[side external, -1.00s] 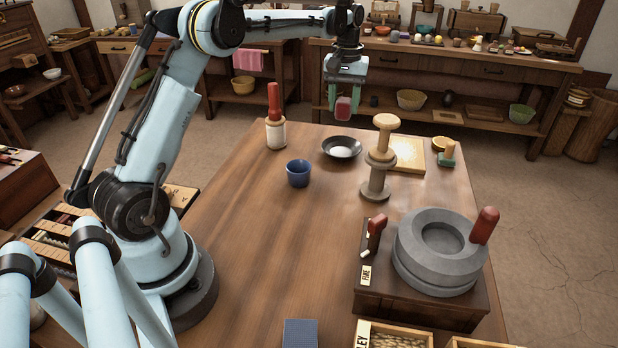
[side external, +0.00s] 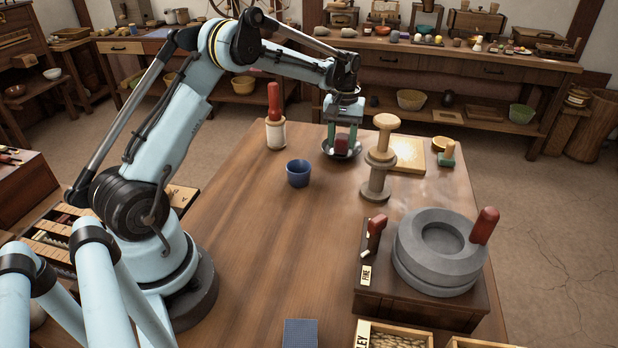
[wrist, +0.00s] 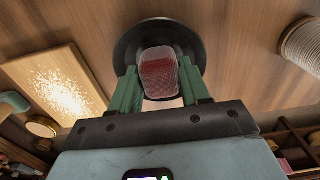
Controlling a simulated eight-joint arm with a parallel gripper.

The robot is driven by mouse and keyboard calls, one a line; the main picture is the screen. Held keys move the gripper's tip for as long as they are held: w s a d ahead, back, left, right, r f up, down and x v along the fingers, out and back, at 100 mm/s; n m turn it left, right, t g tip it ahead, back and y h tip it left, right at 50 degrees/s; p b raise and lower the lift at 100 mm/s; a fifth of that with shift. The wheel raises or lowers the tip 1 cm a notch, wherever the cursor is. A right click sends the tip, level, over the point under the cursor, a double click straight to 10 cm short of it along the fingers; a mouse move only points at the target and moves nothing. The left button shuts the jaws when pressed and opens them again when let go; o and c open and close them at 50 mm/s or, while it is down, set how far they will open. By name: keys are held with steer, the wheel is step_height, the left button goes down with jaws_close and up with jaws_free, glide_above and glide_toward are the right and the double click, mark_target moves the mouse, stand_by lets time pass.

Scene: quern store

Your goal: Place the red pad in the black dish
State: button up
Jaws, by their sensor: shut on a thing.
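The red pad (wrist: 158,72) is between the green fingers of my gripper (wrist: 161,88), which is shut on it. In the side view the pad (side external: 341,145) is at or just above the black dish (side external: 355,154), within its outline. In the wrist view the dish (wrist: 125,50) lies behind the pad, its dark rim showing around it. My gripper (side external: 342,146) points down over the dish and hides much of it. I cannot tell whether the pad touches the dish.
A wooden spool-like post (side external: 378,170) stands right of the dish, near a board with pale grains (side external: 408,153). A blue cup (side external: 298,173) and a white pot with a red-handled tool (side external: 276,133) stand left. A stone quern (side external: 437,255) is at front right. The table's middle is clear.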

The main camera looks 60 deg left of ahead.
mark_target(342, 136)
steer(key=o, duration=1)
steer(key=shift+f, duration=0.1)
steer(key=shift+o, duration=0.2)
step_height(342, 136, up, 12)
steer(key=s+d+r+m+t, duration=0.2)
steer(key=s+d+r, duration=0.2)
steer(key=d+r, duration=0.15)
steer(key=s+d+f+m+t, duration=0.2)
steer(key=s+d+f+m, duration=0.1)
steer(key=s+d, duration=0.3)
steer(key=s+d+f+m+t, duration=0.2)
steer(key=s+d+m+t, duration=0.1)
steer(key=s+d, duration=0.4)
steer(key=s+m, duration=0.1)
steer(key=s, duration=0.2)
steer(key=shift+f, duration=0.4)
steer(key=shift+s+d, duration=0.1)
